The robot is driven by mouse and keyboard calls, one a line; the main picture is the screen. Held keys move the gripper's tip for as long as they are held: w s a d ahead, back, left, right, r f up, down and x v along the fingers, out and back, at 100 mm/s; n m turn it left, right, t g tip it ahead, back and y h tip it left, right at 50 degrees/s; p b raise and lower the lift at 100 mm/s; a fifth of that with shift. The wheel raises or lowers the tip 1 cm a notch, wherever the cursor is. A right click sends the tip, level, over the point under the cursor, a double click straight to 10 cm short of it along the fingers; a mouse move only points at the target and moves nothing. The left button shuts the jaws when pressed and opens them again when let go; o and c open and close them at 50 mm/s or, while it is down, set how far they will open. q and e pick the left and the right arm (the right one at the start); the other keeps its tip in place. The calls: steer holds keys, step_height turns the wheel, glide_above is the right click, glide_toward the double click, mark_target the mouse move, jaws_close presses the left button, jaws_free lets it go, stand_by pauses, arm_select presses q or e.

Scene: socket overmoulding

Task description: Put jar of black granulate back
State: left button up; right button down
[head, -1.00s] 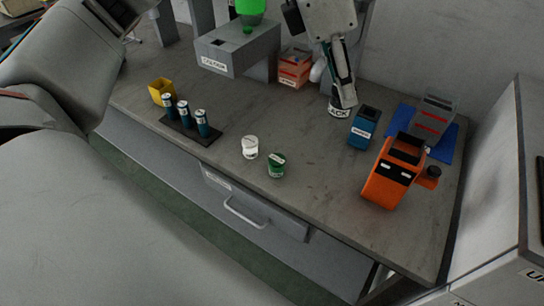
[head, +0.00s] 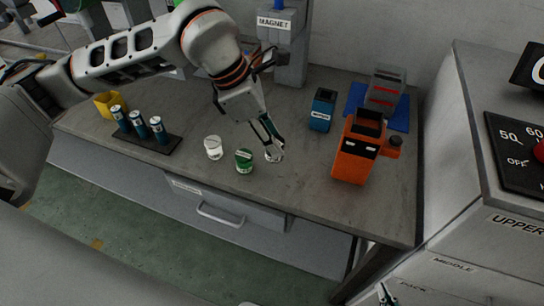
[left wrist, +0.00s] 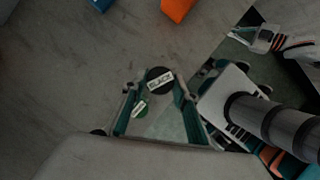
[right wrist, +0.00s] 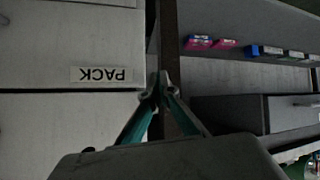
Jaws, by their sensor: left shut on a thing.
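My left gripper (head: 271,143) is shut on the jar of black granulate (head: 274,155), whose BLACK label on a dark top shows in the left wrist view (left wrist: 160,80). The jar is upright at or just above the table, right of the green jar (head: 244,161) and apart from it; I cannot tell if it touches the table. A white jar (head: 213,148) stands left of the green one. The fingers partly hide the black jar in the head view. My right gripper (right wrist: 158,88) is away from the table, low by the cabinet, with its fingertips together and nothing visible between them.
On the table (head: 300,195), an orange container (head: 356,150), a blue bin (head: 321,110) and a grey-red rack on a blue mat (head: 399,122) stand to the right. A cabinet (head: 460,180) borders the right.

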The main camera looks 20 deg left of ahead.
arm_select(q)
steer(key=shift+f+b, duration=0.3)
steer(key=shift+f, duration=2.9)
arm_select(e)
steer(key=shift+s+f, duration=0.3)
steer(key=shift+f, duration=0.1)
arm_select(q)
steer(key=o, duration=1.1)
steer(key=shift+f, duration=0.15)
arm_select(e)
steer(key=shift+w, duration=0.15)
arm_select(q)
steer(key=shift+r, duration=0.35)
steer(key=p+v, duration=0.1)
steer(key=v, duration=1)
steer(key=shift+s+a+r, duration=0.1)
steer(key=shift+a+r, duration=0.1)
steer(key=shift+r, duration=0.05)
arm_select(e)
steer(key=shift+s+a+r, duration=0.2)
steer(key=shift+s+r, duration=0.1)
steer(key=shift+r, duration=0.05)
steer(key=shift+w+d+r, duration=0.1)
steer(key=shift+w+r, duration=0.05)
steer(key=shift+w, duration=0.2)
